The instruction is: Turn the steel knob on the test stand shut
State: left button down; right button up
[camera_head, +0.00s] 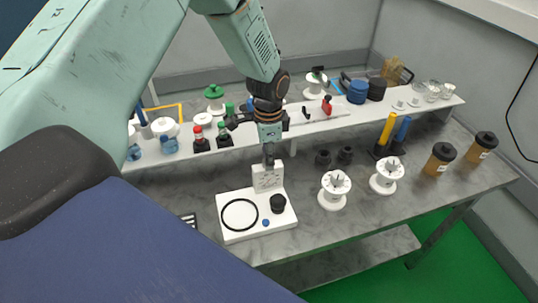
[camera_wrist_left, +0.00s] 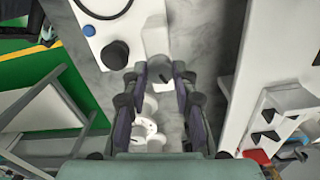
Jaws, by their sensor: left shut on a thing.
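The white test stand (camera_head: 232,222) sits on the grey bench, with a black ring, a black round knob (camera_head: 278,204) and a blue button on its base. Its upright white block (camera_head: 268,180) stands at the back. My left gripper (camera_head: 268,160) comes down from above onto the top of this block. In the left wrist view its fingers (camera_wrist_left: 160,72) are closed in around a small dark-grey part at the block, taken to be the steel knob. The fingers hide most of the knob, so its turn angle cannot be told. My right gripper is not in view.
White spools (camera_head: 333,190) and amber jars (camera_head: 440,158) stand to the right of the stand. A raised white shelf (camera_head: 350,127) with bottles, spools and cups runs behind. Blue and yellow cylinders (camera_head: 388,130) stand by the shelf. Bare bench lies in front of the spools.

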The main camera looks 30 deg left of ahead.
pick_arm(q)
jog(key=m, duration=0.4)
jog(key=shift+r+m, duration=0.1)
jog(key=shift+m, duration=0.3)
jog(key=shift+w, duration=0.1)
dwell(0.3)
jog(key=c, duration=1.4)
grip_release()
jog(key=shift+a, duration=0.1)
jog(key=shift+c, duration=0.2)
jog(key=o, duration=0.4)
jog(key=shift+s, duration=0.2)
jog(key=shift+w, duration=0.1)
